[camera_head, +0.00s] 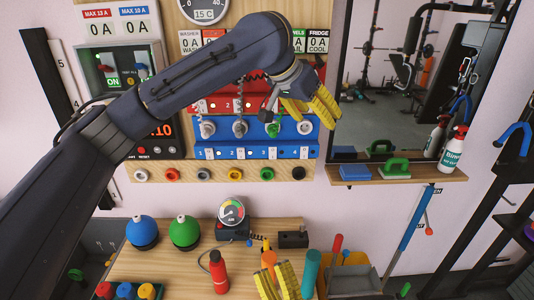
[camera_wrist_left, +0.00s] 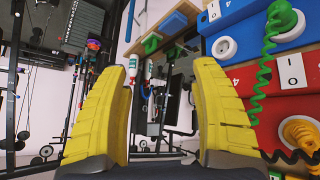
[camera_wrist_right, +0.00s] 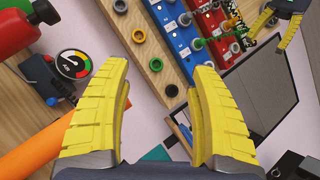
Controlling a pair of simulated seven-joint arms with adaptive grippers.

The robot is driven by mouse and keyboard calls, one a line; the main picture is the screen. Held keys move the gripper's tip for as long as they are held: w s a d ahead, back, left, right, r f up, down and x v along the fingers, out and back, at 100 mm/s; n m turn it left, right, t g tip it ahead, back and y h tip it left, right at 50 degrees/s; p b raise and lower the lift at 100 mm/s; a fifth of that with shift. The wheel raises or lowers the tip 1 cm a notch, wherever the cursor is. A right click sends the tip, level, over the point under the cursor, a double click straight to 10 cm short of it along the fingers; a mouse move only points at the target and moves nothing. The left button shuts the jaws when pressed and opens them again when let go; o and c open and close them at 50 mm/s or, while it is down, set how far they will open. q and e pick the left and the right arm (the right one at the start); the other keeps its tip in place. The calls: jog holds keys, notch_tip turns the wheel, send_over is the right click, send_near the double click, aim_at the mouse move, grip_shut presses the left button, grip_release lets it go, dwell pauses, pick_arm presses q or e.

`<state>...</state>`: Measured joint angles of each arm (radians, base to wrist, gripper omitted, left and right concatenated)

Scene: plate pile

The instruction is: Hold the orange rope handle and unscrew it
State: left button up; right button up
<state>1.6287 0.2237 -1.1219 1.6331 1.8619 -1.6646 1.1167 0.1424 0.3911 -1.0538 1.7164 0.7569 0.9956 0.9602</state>
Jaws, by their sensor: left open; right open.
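An orange cylinder (camera_wrist_right: 38,138), which may be the orange rope handle, lies at the left of the right wrist view, partly behind a finger. An orange piece (camera_head: 268,259) stands by my right gripper in the head view; I cannot tell whether it is the same thing. My right gripper (camera_head: 277,279) is open over the bench front, with nothing between its fingers (camera_wrist_right: 165,100). My left gripper (camera_head: 311,108) is open and empty in front of the wall panel's right end. No rope can be made out clearly.
The wooden bench (camera_head: 190,262) holds a red bottle (camera_head: 218,272), a gauge (camera_head: 231,211), blue and green domes, and a teal cylinder (camera_head: 311,268). The wall shelf (camera_head: 410,179) carries brushes and spray bottles. Coiled cords hang from the panel.

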pick_arm(q)
jog(key=s+a+f+n+g+y, duration=0.1)
jog(key=s+a+f+n+y, duration=0.1)
jog(key=f, duration=1.1)
jog(key=s+a+f+n+g+y, duration=0.2)
jog(key=s+a+f+n, duration=0.1)
jog(key=f, duration=1)
jog(key=s+a+f+n+g+y, duration=0.1)
jog(key=a+f+n, duration=0.3)
jog(key=f, duration=0.9)
jog(key=shift+s+a+y, duration=0.75)
jog(key=shift+a+y, duration=0.05)
jog(key=shift+a, duration=0.15)
pick_arm(e)
jog(key=s+f+m+g+h, duration=0.4)
jog(key=s+f+m+h, duration=0.6)
jog(key=f+m, duration=0.55)
jog(key=shift+m, duration=0.85)
jog(key=w, duration=0.6)
jog(key=w+r, duration=0.1)
jog(key=w, duration=1)
jog(key=shift+w+a+r, duration=0.3)
jog(key=shift+a+r, duration=0.1)
grip_shut()
